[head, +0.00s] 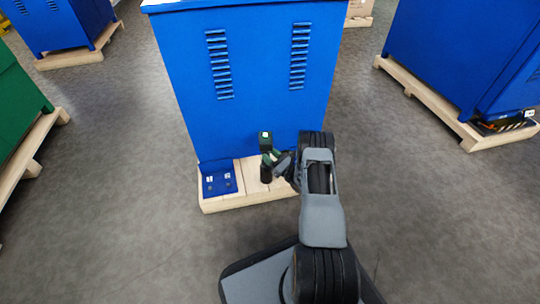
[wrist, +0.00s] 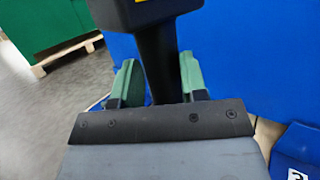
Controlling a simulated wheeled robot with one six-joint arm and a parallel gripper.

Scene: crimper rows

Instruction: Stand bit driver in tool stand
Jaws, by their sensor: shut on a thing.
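The bit driver (head: 265,140) is dark, with a blocky head above and a slimmer grip. In the head view it looks roughly upright, in front of the blue cabinet. My gripper (head: 270,159) is shut on it, above the pallet's front. The wrist view shows the driver's grip (wrist: 158,62) between the green fingers of my gripper (wrist: 160,82); its lower end is hidden there. A blue block (head: 219,183) with white labels and small dark holes, apparently the tool stand, sits on the pallet left of my gripper. Its edge also shows in the wrist view (wrist: 297,150) at the lower right.
The blue cabinet (head: 248,60) with vents stands right behind my gripper on a wooden pallet (head: 253,190). Another blue cabinet (head: 460,55) stands at right, and a green one (head: 18,105) at left.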

